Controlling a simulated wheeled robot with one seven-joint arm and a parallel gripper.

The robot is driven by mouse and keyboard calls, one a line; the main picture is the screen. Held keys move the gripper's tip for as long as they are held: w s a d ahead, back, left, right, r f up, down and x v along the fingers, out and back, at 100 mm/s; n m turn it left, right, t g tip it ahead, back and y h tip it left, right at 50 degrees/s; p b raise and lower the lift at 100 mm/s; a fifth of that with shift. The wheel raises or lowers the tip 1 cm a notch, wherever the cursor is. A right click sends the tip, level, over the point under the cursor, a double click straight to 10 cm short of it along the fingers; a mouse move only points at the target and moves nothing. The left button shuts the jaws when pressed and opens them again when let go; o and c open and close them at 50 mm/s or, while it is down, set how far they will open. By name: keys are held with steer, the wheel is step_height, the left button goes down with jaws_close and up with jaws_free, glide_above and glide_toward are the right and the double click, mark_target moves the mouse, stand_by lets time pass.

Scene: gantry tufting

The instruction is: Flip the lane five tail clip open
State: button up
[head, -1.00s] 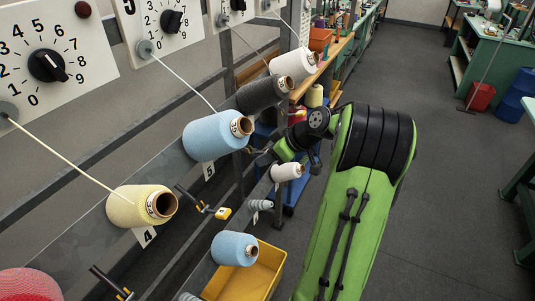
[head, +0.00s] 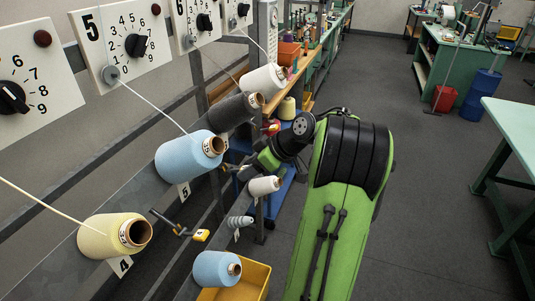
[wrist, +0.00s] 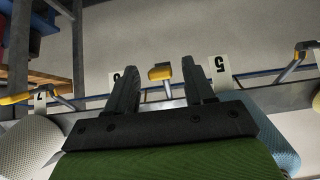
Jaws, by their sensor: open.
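In the wrist view a yellow-ended clip (wrist: 160,73) stands between the tag marked 5 (wrist: 219,67) and a tag marked 6 (wrist: 117,78). My gripper (wrist: 158,85) is open, its two dark fingers one on each side of this clip in the picture, with gaps to both. I cannot tell how far the fingers are from it in depth. In the head view my gripper (head: 231,168) is just right of the light blue lane five cone (head: 186,158), and that cone's tag 5 (head: 184,190) hangs below it. The lane five clip cannot be made out there.
A yellow cone (head: 105,236) with tag 4 and a yellow-tipped clip (head: 200,235) are nearer. Dark grey (head: 228,112) and white cones (head: 262,79) stand beyond. Smaller cones, one white (head: 263,186) and one blue (head: 214,267), sit lower, by a yellow bin (head: 252,278).

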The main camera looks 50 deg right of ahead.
steer(key=p+v, duration=0.3)
steer(key=v, duration=0.9)
